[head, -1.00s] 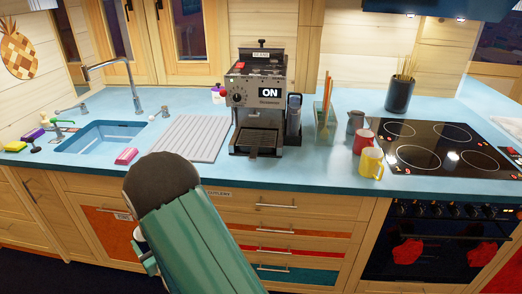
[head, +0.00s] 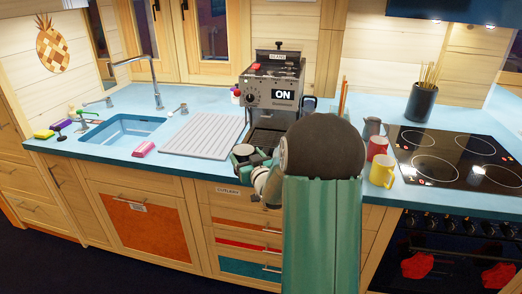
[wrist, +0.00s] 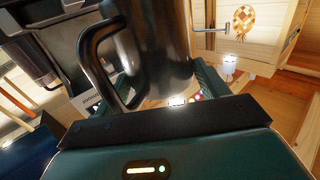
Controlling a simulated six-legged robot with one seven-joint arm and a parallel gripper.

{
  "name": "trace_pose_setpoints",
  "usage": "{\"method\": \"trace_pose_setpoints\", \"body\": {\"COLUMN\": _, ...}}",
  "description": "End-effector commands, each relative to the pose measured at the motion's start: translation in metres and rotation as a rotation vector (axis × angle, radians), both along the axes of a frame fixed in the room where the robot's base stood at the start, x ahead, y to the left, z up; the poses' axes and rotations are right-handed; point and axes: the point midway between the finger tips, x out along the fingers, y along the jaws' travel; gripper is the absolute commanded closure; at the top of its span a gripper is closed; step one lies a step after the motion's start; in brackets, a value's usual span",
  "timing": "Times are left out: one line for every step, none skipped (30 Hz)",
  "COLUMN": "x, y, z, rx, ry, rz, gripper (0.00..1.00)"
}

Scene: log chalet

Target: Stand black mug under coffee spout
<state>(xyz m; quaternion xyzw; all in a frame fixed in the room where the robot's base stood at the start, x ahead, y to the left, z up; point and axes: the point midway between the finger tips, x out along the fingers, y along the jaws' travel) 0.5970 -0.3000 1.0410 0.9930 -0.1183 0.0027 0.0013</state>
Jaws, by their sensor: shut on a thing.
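The black mug (head: 243,152) is held at the counter's front edge, in front of and slightly left of the coffee machine (head: 272,92). In the wrist view the mug (wrist: 158,45) fills the upper middle, its handle at the left. My gripper (head: 256,161) is shut on the mug; in the wrist view its fingers (wrist: 165,88) lie on either side of the mug. The machine's drip tray (head: 262,138) is partly hidden by my arm. The coffee spout is not clearly visible. I cannot tell whether the mug touches anything else.
A ribbed drainer (head: 203,135) lies left of the machine, with a pink sponge (head: 144,148) and the sink (head: 122,132) beyond. A red mug (head: 377,147), a yellow mug (head: 382,170) and a grey jug (head: 371,128) stand right of my arm, beside the hob (head: 455,157).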

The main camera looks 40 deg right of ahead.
Motion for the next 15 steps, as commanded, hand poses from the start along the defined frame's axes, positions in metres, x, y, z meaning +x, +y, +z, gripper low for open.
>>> {"method": "trace_pose_setpoints", "body": {"x": -0.007, "y": -0.017, "z": 0.009, "rx": -0.001, "ry": -0.003, "rz": -0.02, "gripper": 0.58}}
{"method": "trace_pose_setpoints", "body": {"x": -0.009, "y": -0.023, "z": 0.012, "rx": 0.0, "ry": -0.002, "rz": -0.025, "gripper": 0.58}}
{"method": "trace_pose_setpoints", "body": {"x": -0.012, "y": -0.031, "z": 0.016, "rx": 0.0, "ry": -0.002, "rz": -0.034, "gripper": 0.58}}
{"method": "trace_pose_setpoints", "body": {"x": -0.014, "y": -0.035, "z": 0.018, "rx": 0.0, "ry": -0.002, "rz": -0.037, "gripper": 0.58}}
{"method": "trace_pose_setpoints", "body": {"x": -0.015, "y": -0.038, "z": 0.02, "rx": 0.001, "ry": -0.002, "rz": -0.041, "gripper": 0.58}}
{"method": "trace_pose_setpoints", "body": {"x": -0.017, "y": -0.041, "z": 0.021, "rx": 0.001, "ry": -0.001, "rz": -0.043, "gripper": 0.58}}
{"method": "trace_pose_setpoints", "body": {"x": -0.018, "y": -0.043, "z": 0.022, "rx": 0.002, "ry": -0.001, "rz": -0.044, "gripper": 0.58}}
{"method": "trace_pose_setpoints", "body": {"x": -0.018, "y": -0.043, "z": 0.022, "rx": 0.002, "ry": -0.001, "rz": -0.045, "gripper": 0.58}}
{"method": "trace_pose_setpoints", "body": {"x": -0.018, "y": -0.044, "z": 0.022, "rx": 0.002, "ry": 0.0, "rz": -0.045, "gripper": 0.58}}
{"method": "trace_pose_setpoints", "body": {"x": -0.018, "y": -0.044, "z": 0.022, "rx": 0.002, "ry": 0.0, "rz": -0.045, "gripper": 0.58}}
{"method": "trace_pose_setpoints", "body": {"x": -0.018, "y": -0.044, "z": 0.022, "rx": 0.002, "ry": 0.0, "rz": -0.045, "gripper": 0.58}}
{"method": "trace_pose_setpoints", "body": {"x": -0.019, "y": -0.044, "z": 0.022, "rx": 0.002, "ry": 0.0, "rz": -0.045, "gripper": 0.58}}
{"method": "trace_pose_setpoints", "body": {"x": -0.019, "y": -0.044, "z": 0.022, "rx": 0.002, "ry": -0.001, "rz": -0.045, "gripper": 0.58}}
{"method": "trace_pose_setpoints", "body": {"x": -0.019, "y": -0.044, "z": 0.022, "rx": 0.002, "ry": -0.001, "rz": -0.045, "gripper": 0.58}}
{"method": "trace_pose_setpoints", "body": {"x": -0.019, "y": -0.044, "z": 0.022, "rx": 0.002, "ry": -0.001, "rz": -0.045, "gripper": 0.58}}
